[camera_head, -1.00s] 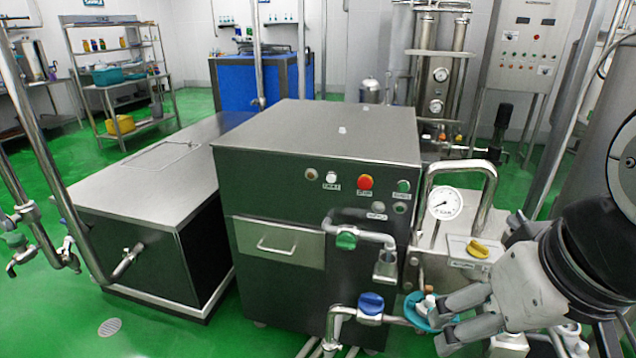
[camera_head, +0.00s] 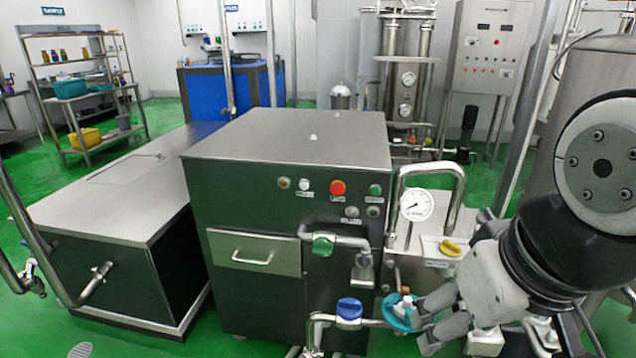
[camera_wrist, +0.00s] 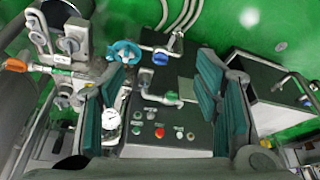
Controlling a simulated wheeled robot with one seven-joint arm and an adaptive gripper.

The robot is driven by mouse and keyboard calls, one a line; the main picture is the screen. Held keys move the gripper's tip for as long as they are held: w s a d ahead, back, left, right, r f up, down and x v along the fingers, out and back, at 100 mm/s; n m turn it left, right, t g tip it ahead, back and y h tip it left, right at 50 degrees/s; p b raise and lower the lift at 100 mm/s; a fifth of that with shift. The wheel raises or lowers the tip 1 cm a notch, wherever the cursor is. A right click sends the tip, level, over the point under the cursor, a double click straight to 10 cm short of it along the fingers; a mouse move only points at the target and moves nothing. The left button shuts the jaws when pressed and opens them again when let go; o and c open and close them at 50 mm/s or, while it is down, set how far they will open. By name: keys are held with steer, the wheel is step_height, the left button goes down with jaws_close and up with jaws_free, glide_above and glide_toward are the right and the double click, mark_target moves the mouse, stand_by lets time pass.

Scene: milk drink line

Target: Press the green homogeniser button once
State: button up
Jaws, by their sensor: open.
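The homogeniser is a dark cabinet (camera_head: 290,165) with a steel top, in the middle of the head view. A green button (camera_head: 376,190) sits at the upper right of its front panel, right of a red button (camera_head: 338,188). In the wrist view the green button (camera_wrist: 137,130) and red button (camera_wrist: 160,133) lie between my finger pads in the picture. My gripper (camera_head: 424,322) is open and empty, lower and to the right of the panel in the head view. Its spread pads also show in the wrist view (camera_wrist: 165,75). Nothing visibly touches the button.
A green-handled valve pipe (camera_head: 322,246) juts out below the buttons. A pressure gauge (camera_head: 416,205) and bent steel pipe (camera_head: 460,190) stand right of the panel. A blue valve (camera_head: 349,308) and teal handwheel (camera_head: 400,312) are low, near my gripper. Green floor is open at the lower left.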

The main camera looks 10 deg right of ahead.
jaws_close()
stand_by(1.1)
